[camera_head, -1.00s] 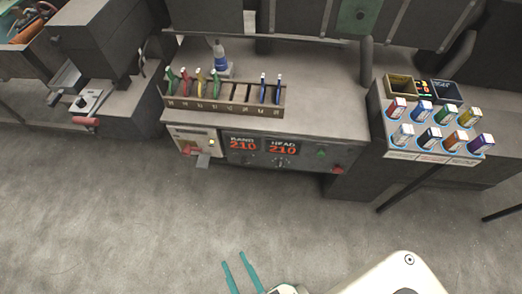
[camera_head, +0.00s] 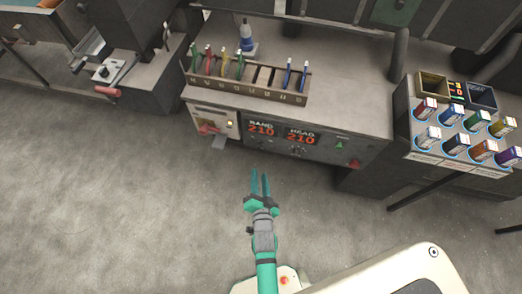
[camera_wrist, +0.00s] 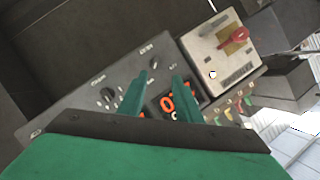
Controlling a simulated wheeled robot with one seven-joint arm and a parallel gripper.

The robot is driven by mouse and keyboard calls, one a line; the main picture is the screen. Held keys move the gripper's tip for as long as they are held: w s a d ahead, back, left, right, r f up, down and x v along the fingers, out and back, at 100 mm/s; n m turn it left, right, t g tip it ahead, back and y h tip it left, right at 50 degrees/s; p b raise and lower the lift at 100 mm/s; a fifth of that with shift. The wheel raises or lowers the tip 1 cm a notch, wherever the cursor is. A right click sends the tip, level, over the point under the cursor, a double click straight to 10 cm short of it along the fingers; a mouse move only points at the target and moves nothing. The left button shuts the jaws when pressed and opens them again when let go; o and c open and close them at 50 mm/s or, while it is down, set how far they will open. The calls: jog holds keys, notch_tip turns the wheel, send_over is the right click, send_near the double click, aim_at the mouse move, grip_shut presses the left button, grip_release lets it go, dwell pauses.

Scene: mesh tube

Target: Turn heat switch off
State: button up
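The front control panel (camera_head: 300,143) has two red readouts, BAND and HEAD, both at 210. Small knobs (camera_head: 297,153) sit below them, and dark knobs (camera_wrist: 107,95) show in the tilted wrist view. A red rotary switch (camera_head: 208,128) on a beige plate is at the panel's left end; it is at the upper right in the wrist view (camera_wrist: 233,35). I cannot read which control is labelled heat. My gripper (camera_head: 260,180) is in front of and below the panel, apart from it. Its teal fingers (camera_wrist: 163,76) are apart and empty, partly covering the readouts in the wrist view.
A rack (camera_head: 245,88) with coloured tools stands on the bench above the panel, with a blue-and-white bottle (camera_head: 246,38) behind. A display stand (camera_head: 458,143) with several coloured boxes is at right. A grey machine (camera_head: 120,75) is at left. The floor before the panel is clear.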

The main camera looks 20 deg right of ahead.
aim_at(260, 148)
jog(key=shift+m, duration=0.6)
jog(key=x, duration=0.9)
jog(key=d+x, duration=0.1)
jog(key=x, duration=0.4)
jog(key=shift+f, duration=0.1)
jog(key=shift+d, duration=0.15)
jog(key=c, duration=0.7)
jog(key=shift+s, duration=0.1)
